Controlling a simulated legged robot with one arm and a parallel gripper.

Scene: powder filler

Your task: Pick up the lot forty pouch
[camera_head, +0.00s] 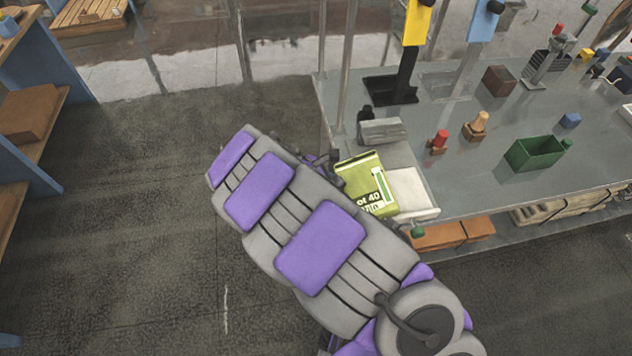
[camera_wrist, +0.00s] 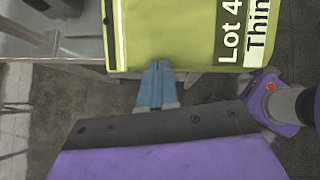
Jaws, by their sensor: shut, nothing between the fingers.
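The lot forty pouch (camera_head: 362,180) is lime green with a dark label band and a white strip. In the head view it is at the bench's near left corner, by a pale block-like surface (camera_head: 412,190); its exact support is unclear. In the wrist view the pouch (camera_wrist: 170,35) fills the top, with "Lot 4" and "Thin" readable. My gripper (camera_wrist: 158,68) shows as blue fingers closed together, their tips at the pouch's lower edge. I cannot tell whether they touch it. My arm hides most of the gripper in the head view.
The grey bench (camera_head: 480,190) extends right with a green bin (camera_head: 535,153), a red-topped piece (camera_head: 440,140) and a tan piece (camera_head: 477,125). A metal post (camera_head: 345,75) rises near the pouch. Open floor (camera_head: 130,240) is at left.

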